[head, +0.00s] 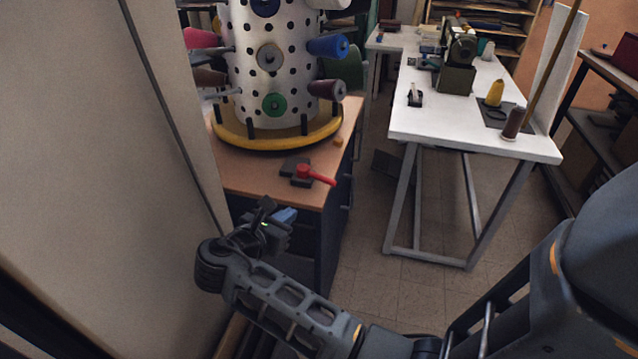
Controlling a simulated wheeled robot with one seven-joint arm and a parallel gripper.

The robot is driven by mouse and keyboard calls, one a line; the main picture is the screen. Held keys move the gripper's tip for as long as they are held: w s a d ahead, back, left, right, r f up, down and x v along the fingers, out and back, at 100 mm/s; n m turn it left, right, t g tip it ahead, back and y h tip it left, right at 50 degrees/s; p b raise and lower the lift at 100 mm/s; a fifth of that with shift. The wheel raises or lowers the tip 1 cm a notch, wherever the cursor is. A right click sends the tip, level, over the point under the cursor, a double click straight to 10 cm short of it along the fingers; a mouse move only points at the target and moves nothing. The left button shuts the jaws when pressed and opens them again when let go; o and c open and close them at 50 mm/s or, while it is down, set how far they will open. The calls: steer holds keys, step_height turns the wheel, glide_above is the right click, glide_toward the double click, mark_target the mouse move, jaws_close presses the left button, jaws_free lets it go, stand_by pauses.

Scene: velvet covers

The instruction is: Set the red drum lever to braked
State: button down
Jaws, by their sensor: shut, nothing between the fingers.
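The red drum lever (318,176) sits on a dark base plate (297,168) near the front right of the wooden cabinet top. Its handle points right and slightly toward me, reaching the cabinet's right edge. Which setting this is cannot be read. The dotted white drum (268,75) with several thread spools stands behind it on a yellow ring (262,140). My gripper (278,212) is in front of and below the lever, by the cabinet's front edge, apart from the lever. Its jaws are shut and empty; the fingertips are small and dark here.
The wooden cabinet top (240,177) is clear left of the lever. A pale panel (110,150) rises close on my left. A white table (430,120) with a sewing machine (458,50) and spools stands to the right. Open tiled floor (390,290) lies between.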

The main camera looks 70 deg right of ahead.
mark_target(326, 182)
steer(key=shift+w+d+r+g, duration=0.1)
steer(key=shift+d+r+g, duration=0.2)
steer(key=shift+r, duration=0.3)
steer(key=shift+w+d+r+g, duration=0.1)
steer(key=shift+d+r+g, duration=0.1)
steer(key=shift+d+r, duration=0.25)
steer(key=shift+s+r, duration=0.1)
steer(key=x, duration=0.7)
steer(key=p+x, duration=0.1)
steer(key=x, duration=0.5)
steer(key=shift+s+d+r, duration=0.1)
steer(key=shift+d, duration=0.35)
steer(key=shift+d+h, duration=0.15)
steer(key=shift+h, duration=0.15)
